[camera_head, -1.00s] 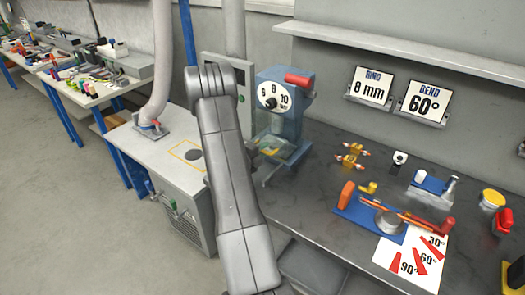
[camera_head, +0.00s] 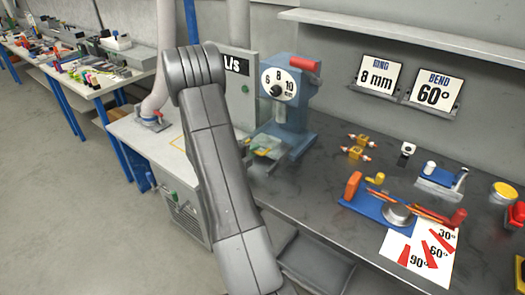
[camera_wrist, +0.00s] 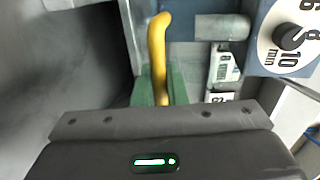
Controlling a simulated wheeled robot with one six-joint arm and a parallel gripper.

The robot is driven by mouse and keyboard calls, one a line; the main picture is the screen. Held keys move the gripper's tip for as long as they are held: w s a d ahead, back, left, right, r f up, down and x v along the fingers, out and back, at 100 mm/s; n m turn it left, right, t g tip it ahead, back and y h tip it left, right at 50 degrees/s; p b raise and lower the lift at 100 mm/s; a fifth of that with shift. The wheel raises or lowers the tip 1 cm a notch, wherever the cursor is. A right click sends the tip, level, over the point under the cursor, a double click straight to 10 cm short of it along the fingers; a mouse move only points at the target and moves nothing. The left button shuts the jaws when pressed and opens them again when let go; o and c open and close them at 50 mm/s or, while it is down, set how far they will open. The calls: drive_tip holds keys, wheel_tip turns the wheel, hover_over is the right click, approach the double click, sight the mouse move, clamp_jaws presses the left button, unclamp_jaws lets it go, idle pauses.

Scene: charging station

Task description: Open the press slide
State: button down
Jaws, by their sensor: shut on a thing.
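The press (camera_head: 300,90) is blue, with a white 6-8-10 mm dial and a red lever on top, at the back edge of the dark bench. Its slide (camera_head: 268,143) is a pale, partly clear tray at the press base, sticking out toward the front left. In the wrist view, my gripper (camera_wrist: 160,88) has green pads on both sides of a yellow upright handle (camera_wrist: 158,40) and is shut on it. The dial also shows at the right there. The handle's lower end is hidden.
A bending jig (camera_head: 375,208) with an angle card and several small parts lie on the bench to the right. A grey cabinet (camera_head: 170,150) with a hose stands left of the press. Two signs (camera_head: 405,85) read ring 8 mm and bend 60°.

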drive_tip(key=v, duration=0.2)
drive_tip(key=f+b+v, duration=0.1)
drive_tip(key=v, duration=0.1)
drive_tip(key=shift+s+a+r, duration=0.1)
drive_tip(key=shift+s+a, duration=0.15)
drive_tip(key=shift+s, duration=0.1)
drive_tip(key=c, duration=1.5)
unclamp_jaws()
drive_tip(key=shift+c, duration=0.2)
drive_tip(key=b+v, duration=0.2)
drive_tip(key=v, duration=1.1)
drive_tip(key=shift+s+a, duration=0.2)
drive_tip(key=shift+s, duration=0.1)
drive_tip(key=shift+w+d+r, duration=0.1)
